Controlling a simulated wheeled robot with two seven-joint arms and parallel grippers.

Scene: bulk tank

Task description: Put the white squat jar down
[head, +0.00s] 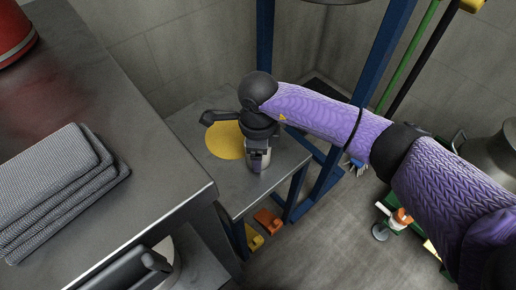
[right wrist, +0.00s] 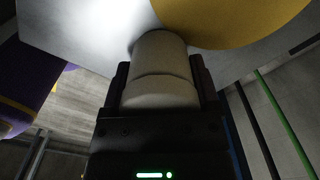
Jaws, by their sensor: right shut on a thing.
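The white squat jar (right wrist: 160,72) is between the fingers of my right gripper (right wrist: 160,92), which is shut on it. In the head view the jar (head: 265,160) shows pale below the dark right gripper (head: 259,146), over the small grey table (head: 238,185). It is at the near right side of the round yellow patch (head: 220,141), apart from its middle. I cannot tell whether its base touches the tabletop. The gripper hides part of the jar. My left gripper is not in view.
A dark bench (head: 120,130) with folded grey cloths (head: 60,190) and a red object (head: 15,35) fills the left. A blue frame (head: 330,180) stands close to the right of the small table. Orange (head: 268,221) and yellow (head: 254,238) pieces lie low beside it.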

